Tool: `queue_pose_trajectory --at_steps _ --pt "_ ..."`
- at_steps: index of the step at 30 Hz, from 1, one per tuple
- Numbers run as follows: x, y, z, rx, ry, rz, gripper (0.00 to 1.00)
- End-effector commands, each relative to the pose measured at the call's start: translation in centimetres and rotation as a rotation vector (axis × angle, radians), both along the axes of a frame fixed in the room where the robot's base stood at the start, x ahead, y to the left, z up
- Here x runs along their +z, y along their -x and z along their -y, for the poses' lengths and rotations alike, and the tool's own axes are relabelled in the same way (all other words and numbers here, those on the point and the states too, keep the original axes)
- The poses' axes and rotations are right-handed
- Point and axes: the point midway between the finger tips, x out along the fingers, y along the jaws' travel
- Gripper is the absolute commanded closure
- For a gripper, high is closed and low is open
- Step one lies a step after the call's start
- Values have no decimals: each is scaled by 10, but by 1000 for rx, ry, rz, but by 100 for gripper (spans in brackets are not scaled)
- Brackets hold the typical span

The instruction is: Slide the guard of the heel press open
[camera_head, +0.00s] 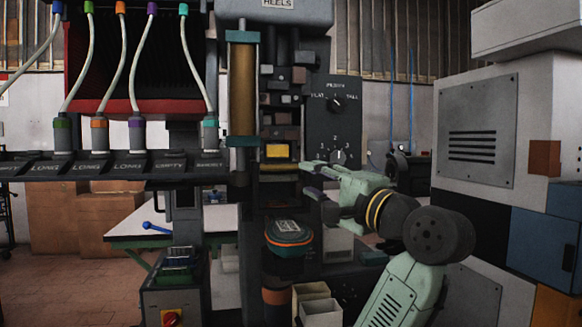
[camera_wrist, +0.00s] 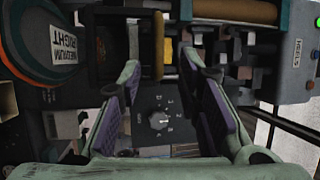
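The heel press (camera_head: 272,12), dark grey with a HEELS sign, stands at the centre of the head view; its sign also shows in the wrist view (camera_wrist: 298,52). An amber column with teal ends (camera_head: 242,85) runs down its front left. An amber-brown bar (camera_wrist: 158,45) crosses a dark opening beyond my fingers in the wrist view. I cannot tell for certain which part is the guard. My gripper (camera_head: 308,180) is open and empty, pointing left in front of the press, right of the column. Both fingers show apart in the wrist view (camera_wrist: 160,78). No contact is visible.
A dial panel (camera_head: 334,120) is just above my gripper. A round labelled pad with orange and teal rims (camera_head: 288,236) is below it. A rack with several hoses (camera_head: 110,165) stands left. Pale bins (camera_head: 320,312) sit low. A large grey cabinet (camera_head: 478,125) stands right.

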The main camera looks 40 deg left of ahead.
Motion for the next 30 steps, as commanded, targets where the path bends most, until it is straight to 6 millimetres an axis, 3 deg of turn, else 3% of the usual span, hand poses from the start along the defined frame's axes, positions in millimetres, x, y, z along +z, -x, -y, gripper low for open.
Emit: queue_pose_trajectory --at_steps 16,21,30 --pt "16 -26 -85 4 5 -3 68" --pt "17 -31 -97 1 4 -2 68" --pt "16 -32 -100 0 3 0 68"
